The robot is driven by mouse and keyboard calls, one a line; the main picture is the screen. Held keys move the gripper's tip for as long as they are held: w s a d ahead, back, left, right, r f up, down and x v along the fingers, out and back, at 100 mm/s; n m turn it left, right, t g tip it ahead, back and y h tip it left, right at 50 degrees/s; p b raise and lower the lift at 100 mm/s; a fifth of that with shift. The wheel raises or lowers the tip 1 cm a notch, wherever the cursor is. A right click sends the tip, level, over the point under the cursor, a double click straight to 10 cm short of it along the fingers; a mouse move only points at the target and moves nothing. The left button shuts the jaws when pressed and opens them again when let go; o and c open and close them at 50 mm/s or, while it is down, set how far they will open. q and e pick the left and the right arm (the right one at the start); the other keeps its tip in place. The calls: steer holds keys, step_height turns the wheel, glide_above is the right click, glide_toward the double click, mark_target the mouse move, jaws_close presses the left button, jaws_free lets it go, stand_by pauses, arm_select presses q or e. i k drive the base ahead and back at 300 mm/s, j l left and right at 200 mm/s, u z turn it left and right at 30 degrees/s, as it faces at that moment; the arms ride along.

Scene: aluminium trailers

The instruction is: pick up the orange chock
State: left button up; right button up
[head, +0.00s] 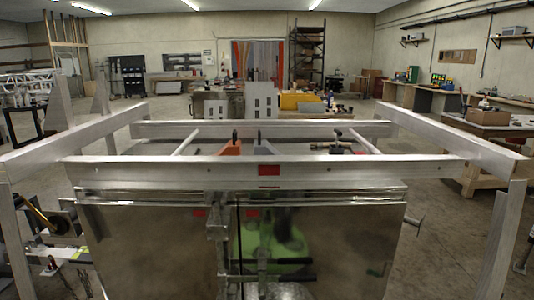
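The orange chock (230,148) shows behind the near top rail of an aluminium trailer frame, left of the picture's middle. Only its upper part is visible; the rail hides its lower part and what it rests on. A dark upright piece stands at its top. A similar grey chock (264,147) is just to its right, also with a dark piece on top. I see neither of my grippers in the head view.
The trailer's near top rail (130,172) and shiny front panel (330,240) stand between me and the chock. Side rails (455,138) run back to a far rail. A dark-ended fitting (340,147) is right of the chocks. Open floor (440,215) shows at right.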

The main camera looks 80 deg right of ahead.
mark_target(234, 147)
steer(key=z, duration=2.8)
